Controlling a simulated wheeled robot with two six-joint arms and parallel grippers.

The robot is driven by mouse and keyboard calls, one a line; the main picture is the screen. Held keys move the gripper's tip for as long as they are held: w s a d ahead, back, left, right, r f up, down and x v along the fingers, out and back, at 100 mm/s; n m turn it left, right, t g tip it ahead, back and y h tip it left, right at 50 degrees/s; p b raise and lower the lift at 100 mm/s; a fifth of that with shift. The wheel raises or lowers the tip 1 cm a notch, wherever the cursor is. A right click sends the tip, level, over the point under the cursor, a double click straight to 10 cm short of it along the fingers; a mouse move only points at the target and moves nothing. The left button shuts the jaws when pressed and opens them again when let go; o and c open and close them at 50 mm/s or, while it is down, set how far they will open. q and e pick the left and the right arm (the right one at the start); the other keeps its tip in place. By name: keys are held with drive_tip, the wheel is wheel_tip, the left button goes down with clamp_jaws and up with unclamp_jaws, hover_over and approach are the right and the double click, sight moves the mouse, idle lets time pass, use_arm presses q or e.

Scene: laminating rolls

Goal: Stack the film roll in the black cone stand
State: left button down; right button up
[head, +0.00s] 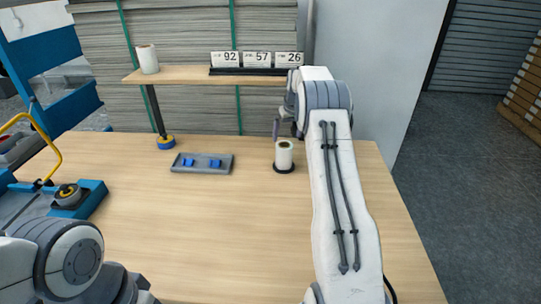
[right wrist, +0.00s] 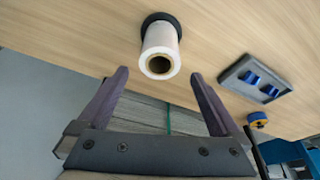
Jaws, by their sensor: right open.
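A white film roll (head: 284,153) stands upright on the black cone stand (head: 284,170) on the table, right of centre. In the right wrist view the roll (right wrist: 162,42) shows its hollow brown core end toward me, with the black rim of the stand (right wrist: 150,19) behind it. The stand's cone is hidden. My right gripper (head: 277,128) is above and beyond the roll in the head view. Its fingers (right wrist: 159,73) are open, apart and empty, with the roll's end showing between and beyond them. My left gripper is not in view; only its arm shows at lower left.
A grey tray (head: 223,169) with blue blocks lies left of the roll. A raised shelf (head: 185,75) holds another white roll (head: 147,58) and number cards (head: 256,59). A blue and yellow ring (head: 166,142) sits by its post. The table's front middle is clear.

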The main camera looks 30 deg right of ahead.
drive_tip(key=s+a+r+n+y, duration=0.1)
drive_tip(key=a+r, duration=0.2)
drive_tip(key=a, duration=0.8)
drive_tip(key=s+a+r+n, duration=0.2)
drive_tip(key=a+r, duration=0.1)
drive_tip(key=a, duration=0.7)
drive_tip(key=s+a+r+n+g, duration=0.1)
drive_tip(key=s+a, duration=0.3)
drive_tip(key=a, duration=0.3)
drive_tip(key=s+a+r+n, duration=0.1)
drive_tip(key=s+a, duration=0.4)
drive_tip(key=a, duration=0.1)
drive_tip(key=s+a+n+g+y, duration=0.1)
drive_tip(key=s+a+n, duration=0.1)
drive_tip(key=s+a, duration=0.85)
drive_tip(key=s+d+f+n, duration=0.1)
drive_tip(key=s, duration=0.9)
drive_tip(key=s+d+f+n+g, duration=0.1)
drive_tip(key=s, duration=0.9)
drive_tip(key=shift+s+f, duration=0.25)
drive_tip(key=shift+s, duration=0.05)
